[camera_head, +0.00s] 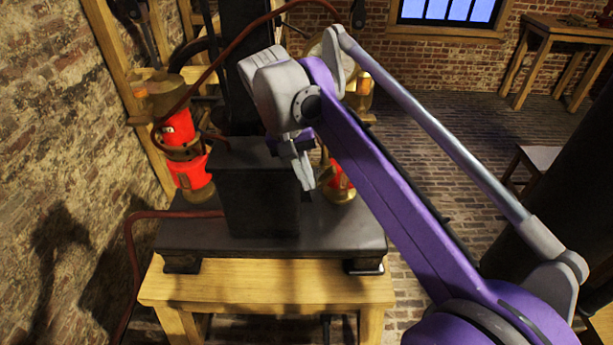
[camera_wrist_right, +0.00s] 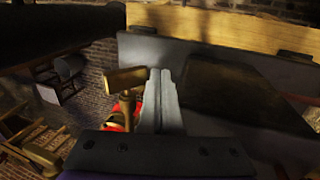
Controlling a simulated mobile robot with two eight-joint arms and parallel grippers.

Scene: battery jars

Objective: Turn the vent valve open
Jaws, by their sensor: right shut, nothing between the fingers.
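A brass T-shaped handle, which looks like the vent valve (camera_wrist_right: 125,81), shows in the right wrist view just left of my fingers. Its bar lies roughly crosswise on a short stem above a red and brass jar. My right gripper (camera_head: 305,181) is shut and empty, with its fingers pointing down beside the dark block in the head view. Its closed fingers also show in the wrist view (camera_wrist_right: 158,78). Whether they touch the handle I cannot tell. In the head view my gripper and arm hide most of the handle's area. My left gripper is not in view.
The black block (camera_head: 259,195) stands on a dark plate (camera_head: 195,236) on a wooden stand (camera_head: 262,285). A red and brass jar (camera_head: 342,183) is right of the block, another (camera_head: 190,160) left. A red hose (camera_head: 132,255) runs down the left side by the brick wall.

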